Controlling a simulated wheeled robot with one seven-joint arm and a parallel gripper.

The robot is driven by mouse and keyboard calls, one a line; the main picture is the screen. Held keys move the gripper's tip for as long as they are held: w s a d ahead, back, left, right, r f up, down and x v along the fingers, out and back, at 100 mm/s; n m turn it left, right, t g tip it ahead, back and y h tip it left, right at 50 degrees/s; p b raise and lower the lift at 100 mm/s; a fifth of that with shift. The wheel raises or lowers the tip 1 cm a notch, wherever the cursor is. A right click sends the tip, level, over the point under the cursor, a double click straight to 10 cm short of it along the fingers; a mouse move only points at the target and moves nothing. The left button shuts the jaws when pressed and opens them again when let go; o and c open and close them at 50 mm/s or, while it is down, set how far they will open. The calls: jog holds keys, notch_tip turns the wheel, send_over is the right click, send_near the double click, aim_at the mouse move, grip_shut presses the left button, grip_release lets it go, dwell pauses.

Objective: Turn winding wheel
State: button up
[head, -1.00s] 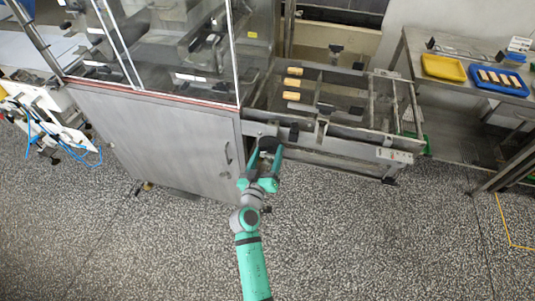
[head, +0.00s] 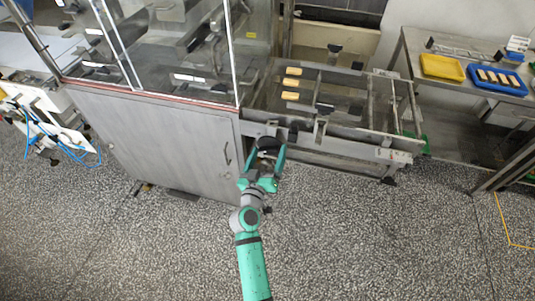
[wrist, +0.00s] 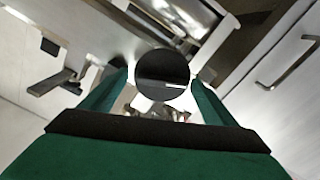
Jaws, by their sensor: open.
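The winding wheel is a small dark round disc (head: 267,143) on the front of the machine, just right of the cabinet's corner. In the wrist view the wheel (wrist: 162,72) is seen face on near the middle, with a pale reflection across its lower half. My gripper (head: 266,152) is open at the wheel, one green finger to each side. In the wrist view the fingers of my gripper (wrist: 158,92) stand left and right of the wheel's lower part. I cannot tell whether either finger touches the rim. The wheel's mount is mostly hidden behind it.
A steel cabinet (head: 165,145) with a door handle stands left of the wheel. A conveyor frame (head: 345,132) runs right, with a few tan bars (head: 291,96) on its bed. A table at right holds a yellow tray (head: 443,66) and a blue tray (head: 478,83). The speckled floor in front is clear.

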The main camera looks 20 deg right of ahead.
jog(key=shift+a, duration=0.15)
jog(key=v, duration=1)
jog(key=shift+s+a, duration=0.2)
jog(key=shift+s, duration=0.1)
jog(key=shift+f, duration=0.1)
